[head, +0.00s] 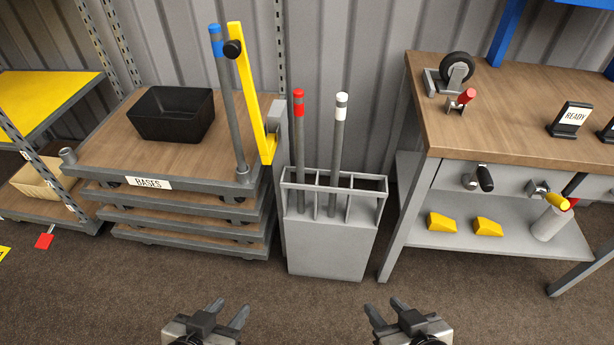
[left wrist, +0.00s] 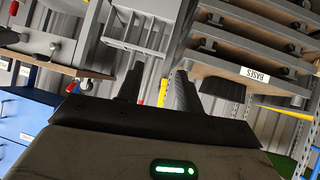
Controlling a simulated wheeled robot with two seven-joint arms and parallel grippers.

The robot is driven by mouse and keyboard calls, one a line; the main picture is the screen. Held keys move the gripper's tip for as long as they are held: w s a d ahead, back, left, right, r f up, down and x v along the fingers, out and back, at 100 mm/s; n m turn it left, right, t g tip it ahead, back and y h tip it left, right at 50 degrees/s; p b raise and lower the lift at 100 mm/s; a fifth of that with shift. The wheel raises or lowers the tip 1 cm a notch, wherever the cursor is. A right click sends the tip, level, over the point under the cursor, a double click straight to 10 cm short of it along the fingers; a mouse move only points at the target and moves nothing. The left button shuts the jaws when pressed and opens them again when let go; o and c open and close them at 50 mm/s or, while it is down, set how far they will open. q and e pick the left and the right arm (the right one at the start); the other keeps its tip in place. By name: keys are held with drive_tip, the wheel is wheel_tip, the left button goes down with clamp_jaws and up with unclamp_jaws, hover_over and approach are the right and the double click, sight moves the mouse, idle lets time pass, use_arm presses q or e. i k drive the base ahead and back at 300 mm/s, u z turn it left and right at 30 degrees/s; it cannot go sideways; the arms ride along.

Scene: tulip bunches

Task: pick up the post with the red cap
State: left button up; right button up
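The post with the red cap (head: 299,135) is a grey rod standing nearly upright in a slot of the grey rack (head: 326,245). A post with a white cap (head: 338,150) stands in the same rack, to its right. A post with a blue cap (head: 228,100) stands at the corner of the stacked bases. My left gripper (head: 227,310) is open and empty, low in front of the rack and to its left. My right gripper (head: 389,311) is open and empty, low in front and to the right. In the left wrist view the rack (left wrist: 140,32) shows beyond the fingers.
Wooden bases (head: 110,155) labelled BASES are stacked left of the rack, with a black bin (head: 172,115) on top. A yellow bar (head: 247,90) rises beside them. A workbench (head: 500,115) stands to the right. The floor (head: 310,310) before the rack is clear.

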sight(298, 93)
drive_tip(key=z, duration=0.9)
drive_tip(key=i, duration=0.85)
drive_tip(key=u, duration=1.35)
